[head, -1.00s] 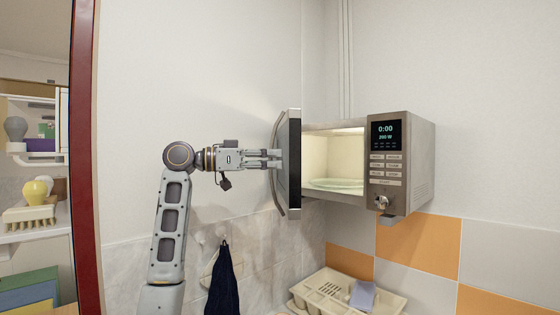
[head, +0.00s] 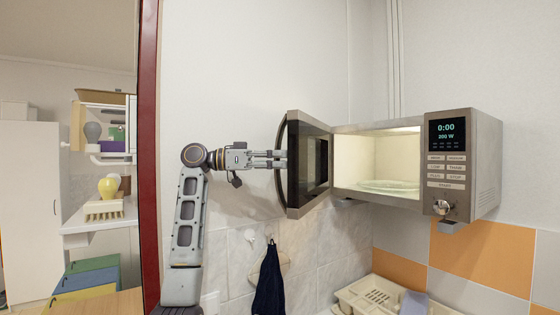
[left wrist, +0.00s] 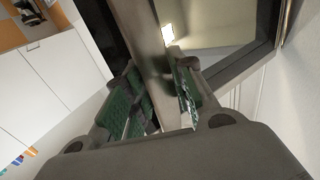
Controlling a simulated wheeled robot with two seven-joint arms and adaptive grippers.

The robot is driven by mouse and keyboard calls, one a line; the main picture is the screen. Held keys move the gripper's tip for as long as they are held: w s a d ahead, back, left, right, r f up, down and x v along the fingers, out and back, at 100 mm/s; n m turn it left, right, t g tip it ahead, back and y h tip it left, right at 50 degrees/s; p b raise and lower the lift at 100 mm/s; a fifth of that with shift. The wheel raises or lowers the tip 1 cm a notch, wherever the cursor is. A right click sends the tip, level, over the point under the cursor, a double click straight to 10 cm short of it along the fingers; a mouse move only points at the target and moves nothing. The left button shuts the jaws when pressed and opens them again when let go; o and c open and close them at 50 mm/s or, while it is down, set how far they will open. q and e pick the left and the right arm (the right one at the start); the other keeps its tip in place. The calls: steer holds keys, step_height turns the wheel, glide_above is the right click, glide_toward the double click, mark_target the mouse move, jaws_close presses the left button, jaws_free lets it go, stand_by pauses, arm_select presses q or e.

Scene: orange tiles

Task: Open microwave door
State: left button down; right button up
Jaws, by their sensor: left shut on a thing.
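The microwave (head: 472,160) is mounted on the wall at right in the head view, with its lit inside and a glass plate (head: 388,187) showing. Its door (head: 312,165) stands open, swung out to the left. The curved door handle (head: 281,190) is on the door's left side. My left gripper (head: 284,159) reaches the handle from the left and is shut on it. In the left wrist view the green-padded fingers (left wrist: 160,95) sit on both sides of the metal handle bar (left wrist: 150,45). My right gripper is not in view.
A dish rack (head: 368,292) with a sponge is below the microwave. A dark cloth (head: 269,280) hangs on the wall under the door. A dark red door frame (head: 149,150) stands left of my arm, with shelves beyond it.

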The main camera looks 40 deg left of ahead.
arm_select(q)
steer(key=c, duration=1.2)
jaws_free()
steer(key=shift+r, duration=5.05)
steer(key=shift+s, duration=0.1)
